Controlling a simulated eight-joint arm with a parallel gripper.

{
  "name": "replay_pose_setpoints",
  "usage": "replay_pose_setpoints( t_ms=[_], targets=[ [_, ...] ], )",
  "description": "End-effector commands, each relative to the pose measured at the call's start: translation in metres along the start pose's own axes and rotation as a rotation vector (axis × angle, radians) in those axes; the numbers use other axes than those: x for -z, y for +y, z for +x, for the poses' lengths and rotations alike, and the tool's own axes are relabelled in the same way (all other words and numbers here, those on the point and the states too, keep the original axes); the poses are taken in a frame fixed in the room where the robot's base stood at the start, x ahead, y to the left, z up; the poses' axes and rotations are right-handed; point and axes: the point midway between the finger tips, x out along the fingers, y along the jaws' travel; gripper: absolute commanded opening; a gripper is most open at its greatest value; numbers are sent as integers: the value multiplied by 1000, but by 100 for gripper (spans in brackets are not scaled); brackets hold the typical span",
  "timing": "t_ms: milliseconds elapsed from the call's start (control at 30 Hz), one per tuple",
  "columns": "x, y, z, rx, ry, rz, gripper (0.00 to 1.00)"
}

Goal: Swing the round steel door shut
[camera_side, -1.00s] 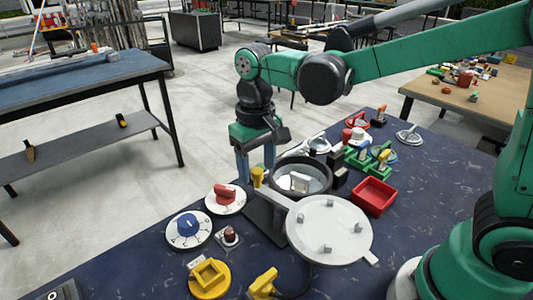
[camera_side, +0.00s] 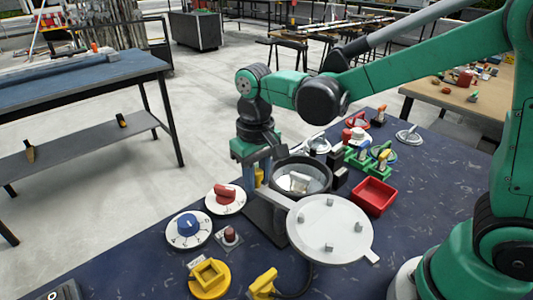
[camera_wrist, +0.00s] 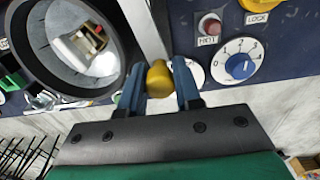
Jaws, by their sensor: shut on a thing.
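The round steel door (camera_side: 330,232) is a light grey disc with several small blocks on its face. It lies swung open in front of the dark round housing (camera_side: 322,186), whose opening faces up. A grey bar (camera_wrist: 143,25) runs to a yellow knob (camera_wrist: 159,79), which also shows partly in the side view (camera_side: 259,175). My gripper (camera_wrist: 160,83) is shut on the knob, one blue finger on each side. In the side view my gripper (camera_side: 260,180) points down at the housing's left, and its fingers partly hide the knob.
A red dial (camera_side: 225,197), a blue dial (camera_side: 188,227), a red button (camera_side: 229,235) and a yellow square fitting (camera_side: 209,278) stand left of the door. A red tray (camera_side: 373,195) is to its right. Several fittings crowd the bench behind the housing.

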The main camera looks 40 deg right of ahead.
Motion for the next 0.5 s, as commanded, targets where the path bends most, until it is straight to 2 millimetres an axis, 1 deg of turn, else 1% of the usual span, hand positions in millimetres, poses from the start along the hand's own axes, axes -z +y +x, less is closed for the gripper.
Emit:
replay_pose_setpoints(
  t_ms=[233,500],
  targets=[
    [-3,-9,0,1,-1,-1,13],
    [-6,-17,0,1,-1,-1,14]
  ],
)
